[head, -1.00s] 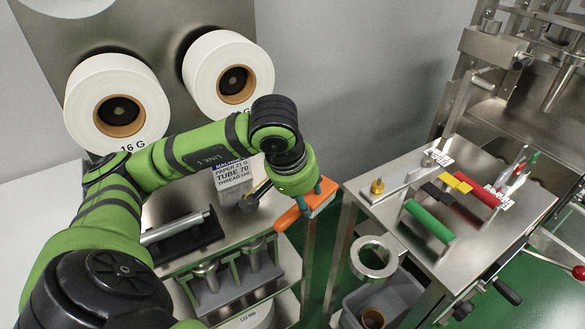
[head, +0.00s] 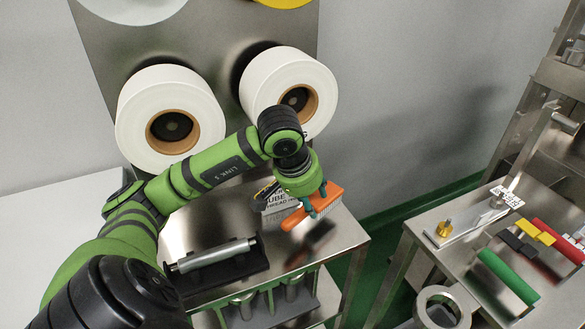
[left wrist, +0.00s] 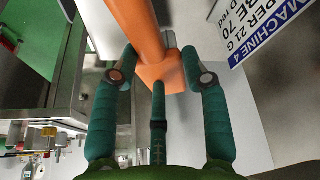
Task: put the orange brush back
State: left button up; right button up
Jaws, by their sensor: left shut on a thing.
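The orange brush (head: 296,221) has a flat orange body with pale bristles on its far side. My left gripper (head: 315,202) is shut on it and holds it over the right part of the steel table (head: 338,240). Whether the brush touches the table is hard to tell. In the left wrist view the orange brush (left wrist: 138,24) runs up between the teal fingers of my left gripper (left wrist: 161,76), and its far end is out of frame. My right gripper is not in view.
A white machine label block (head: 276,203) stands close behind the brush, beside a dark-handled tool (head: 264,191). A steel roller (head: 212,255) lies in a black holder left of the brush. A second steel table (head: 455,251) with coloured blocks stands right, across a gap.

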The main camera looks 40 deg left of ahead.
pick_arm(q)
jog(key=f, duration=0.1)
jog(key=f+b, duration=0.2)
jog(key=f, duration=0.1)
jog(key=shift+d, duration=0.35)
jog(key=shift+a, duration=0.15)
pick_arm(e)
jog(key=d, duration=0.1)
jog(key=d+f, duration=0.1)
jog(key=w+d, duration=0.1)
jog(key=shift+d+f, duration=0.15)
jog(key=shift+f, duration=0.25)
pick_arm(q)
jog(key=o, duration=0.8)
jog(key=shift+o, duration=1.1)
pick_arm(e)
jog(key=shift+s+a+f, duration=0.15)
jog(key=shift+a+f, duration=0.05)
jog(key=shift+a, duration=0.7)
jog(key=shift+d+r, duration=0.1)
